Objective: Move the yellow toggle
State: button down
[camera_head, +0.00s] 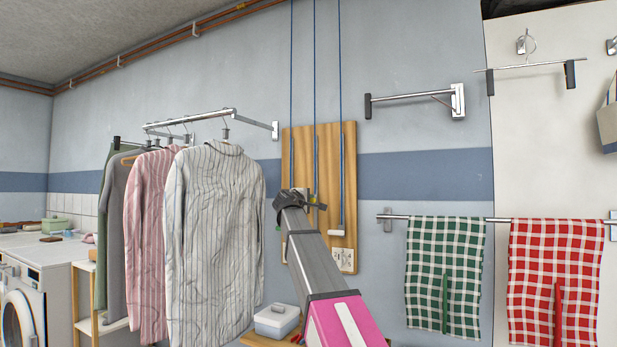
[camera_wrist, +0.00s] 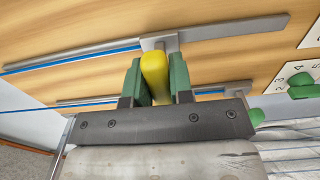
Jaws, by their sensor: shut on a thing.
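The yellow toggle (camera_wrist: 154,72) sits on a grey metal rail (camera_wrist: 235,35) in the wrist view. My gripper (camera_wrist: 156,85) has its two green fingers on either side of the toggle and is shut on it. In the head view, my gripper (camera_head: 296,198) is in front of the wooden board (camera_head: 349,150), which carries upright metal rails with blue cords running up from them.
A white handle (camera_head: 336,232) is low on the right rail. A number card (camera_head: 343,260) is at the board's bottom right. The striped shirt (camera_head: 215,235) hangs close on the left. A white box (camera_head: 276,320) stands below. Checked towels (camera_head: 444,270) hang on the right.

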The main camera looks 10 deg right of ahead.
notch_tip(320, 180, down, 12)
jog(key=shift+f, duration=0.15)
jog(key=shift+s, duration=0.1)
jog(key=c, duration=1)
grip_release()
jog(key=shift+f, duration=0.15)
jog(key=v, duration=1)
jog(key=shift+s+a, duration=0.2)
jog(key=shift+s, duration=0.1)
